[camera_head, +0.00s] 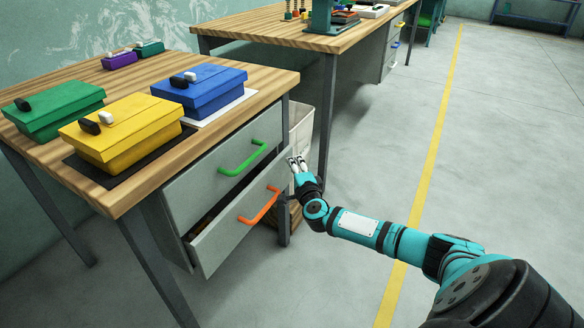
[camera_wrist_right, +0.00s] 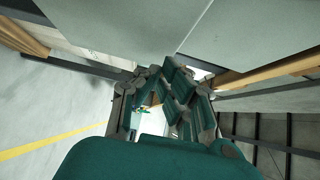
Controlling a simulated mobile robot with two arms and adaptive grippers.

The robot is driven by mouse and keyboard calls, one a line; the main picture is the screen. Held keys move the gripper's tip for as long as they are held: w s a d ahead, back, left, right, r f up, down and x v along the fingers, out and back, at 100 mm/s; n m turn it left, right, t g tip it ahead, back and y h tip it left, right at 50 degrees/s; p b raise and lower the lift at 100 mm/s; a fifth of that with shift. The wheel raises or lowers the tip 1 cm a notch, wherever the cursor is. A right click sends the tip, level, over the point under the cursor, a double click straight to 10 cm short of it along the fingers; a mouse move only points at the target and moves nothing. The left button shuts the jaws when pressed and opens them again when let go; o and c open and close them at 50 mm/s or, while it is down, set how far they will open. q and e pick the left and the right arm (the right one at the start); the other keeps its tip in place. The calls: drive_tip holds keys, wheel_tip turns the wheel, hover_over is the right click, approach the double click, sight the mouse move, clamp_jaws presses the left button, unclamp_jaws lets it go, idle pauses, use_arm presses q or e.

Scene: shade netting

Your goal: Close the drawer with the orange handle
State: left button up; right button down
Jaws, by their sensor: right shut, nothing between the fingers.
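The drawer with the orange handle (camera_head: 259,207) is the lower of two in the grey cabinet under the wooden workbench. Its grey front (camera_head: 238,230) stands out from the cabinet, with a dark gap along its top at the left. The upper drawer, with a green handle (camera_head: 244,160), looks shut. My right gripper (camera_head: 297,164) is shut and empty, at the right end of the drawer fronts, right of and above the orange handle. I cannot tell whether it touches the drawer. In the right wrist view, the fingers (camera_wrist_right: 170,98) are near grey panels. My left gripper is not in view.
Green (camera_head: 52,114), yellow (camera_head: 122,136) and blue (camera_head: 199,90) boxes stand on the workbench (camera_head: 145,196). A white bin (camera_head: 301,130) is behind my right gripper. A second workbench (camera_head: 285,32) stands further back. The floor to the right is clear, with a yellow line (camera_head: 433,150).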

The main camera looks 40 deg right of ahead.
sight(281, 161)
drive_tip(key=shift+w+a, duration=0.15)
drive_tip(key=shift+w, duration=0.15)
drive_tip(key=shift+w+r, duration=0.1)
drive_tip(key=w+p, duration=0.1)
drive_tip(key=w+a+p, duration=0.1)
drive_tip(key=w, duration=0.1)
drive_tip(key=shift+w+a+r, duration=0.2)
drive_tip(key=shift+w, duration=0.05)
use_arm(q)
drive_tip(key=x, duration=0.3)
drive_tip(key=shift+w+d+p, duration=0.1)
drive_tip(key=shift+p, duration=0.2)
use_arm(e)
drive_tip(key=shift+w+a+f, duration=0.1)
drive_tip(key=shift+a+f, duration=0.05)
drive_tip(key=shift+f, duration=0.1)
drive_tip(key=shift+a, duration=0.1)
